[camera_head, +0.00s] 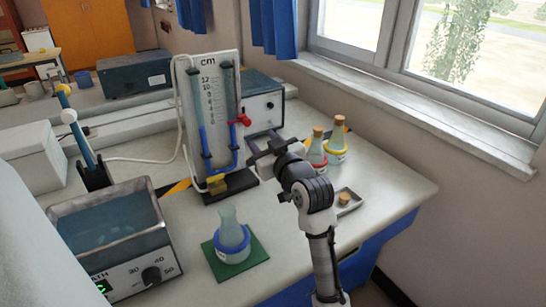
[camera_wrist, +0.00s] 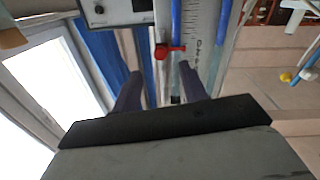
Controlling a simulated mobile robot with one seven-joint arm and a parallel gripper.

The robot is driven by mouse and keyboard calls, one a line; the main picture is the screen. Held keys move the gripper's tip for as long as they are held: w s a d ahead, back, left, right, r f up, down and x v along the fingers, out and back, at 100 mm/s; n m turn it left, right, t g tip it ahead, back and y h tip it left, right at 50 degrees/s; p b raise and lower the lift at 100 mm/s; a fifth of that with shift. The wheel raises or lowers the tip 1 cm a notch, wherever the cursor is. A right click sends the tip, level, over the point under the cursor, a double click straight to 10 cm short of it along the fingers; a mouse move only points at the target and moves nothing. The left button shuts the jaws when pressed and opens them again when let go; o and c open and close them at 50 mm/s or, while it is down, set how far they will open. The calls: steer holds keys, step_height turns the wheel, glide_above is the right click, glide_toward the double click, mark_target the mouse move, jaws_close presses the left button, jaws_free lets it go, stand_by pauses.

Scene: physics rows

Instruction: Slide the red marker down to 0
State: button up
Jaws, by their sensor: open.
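A U-tube manometer board (camera_head: 230,59) marked "cm" stands upright on a dark base, with blue liquid in both tubes. The red marker (camera_head: 241,119) sits on the right tube, beside the lower part of the scale; its exact reading is too small to tell. My gripper (camera_head: 262,150) is open and empty, in front of the board, lower than the marker and a little to its right. In the wrist view, where the scale appears upside down, the red marker (camera_wrist: 168,52) lies beyond and between my fingers (camera_wrist: 160,80), apart from them.
Two corked flasks (camera_head: 317,150) stand right of my gripper, near a small tray (camera_head: 348,203). A blue-ringed flask (camera_head: 231,238) stands on a green mat in front. A water bath (camera_head: 112,236) is at left. A grey instrument box (camera_head: 262,101) stands behind the board.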

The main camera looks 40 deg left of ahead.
steer(key=b+v, duration=0.1)
steer(key=v, duration=0.4)
steer(key=shift+s+d, duration=0.1)
steer(key=shift+d, duration=0.1)
